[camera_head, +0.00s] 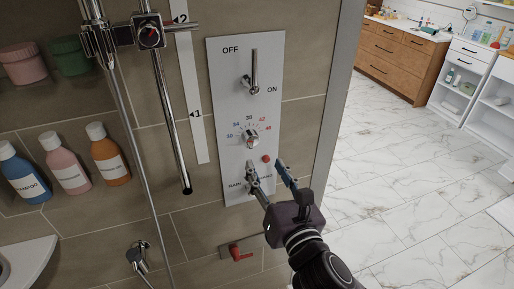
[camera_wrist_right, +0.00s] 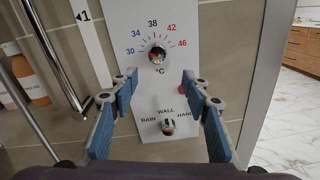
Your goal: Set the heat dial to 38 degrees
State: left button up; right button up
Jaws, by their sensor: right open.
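The heat dial (camera_head: 249,139) is a small round chrome knob on a light control panel (camera_head: 227,110), with a scale from 30 to 46 around it. It also shows in the right wrist view (camera_wrist_right: 158,53), where 38 is at the top of the scale. A red mark shows on the knob, seemingly on its left side; the exact setting is too small to tell. My right gripper (camera_head: 268,176) is open and empty, just below the dial. In the wrist view its two blue-padded fingers (camera_wrist_right: 156,84) stand apart on either side below the dial, not visibly touching it.
A chrome on/off lever (camera_head: 254,78) sits above the dial. A rain/wall/hand selector (camera_wrist_right: 168,127) sits below it, between my fingers in view. A red button (camera_head: 266,158) is beside the dial. Shower pipes and bottles (camera_head: 66,163) are at left; open marble floor (camera_head: 400,160) is at right.

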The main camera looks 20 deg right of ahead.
aim_at(253, 142)
jog(key=w, duration=0.3)
jog(key=w+r+p, duration=0.1)
jog(key=w, duration=0.2)
jog(key=shift+w+a+r, duration=0.1)
jog(key=shift+a, duration=0.05)
jog(key=shift+w+p, duration=0.35)
jog(key=shift+w, duration=0.25)
pick_arm(q)
jog(key=shift+s+a+r, duration=0.2)
jog(key=shift+a+r, duration=0.5)
jog(key=shift+r, duration=0.1)
jog(key=shift+d, duration=0.25)
pick_arm(e)
jog(key=c, duration=1.2)
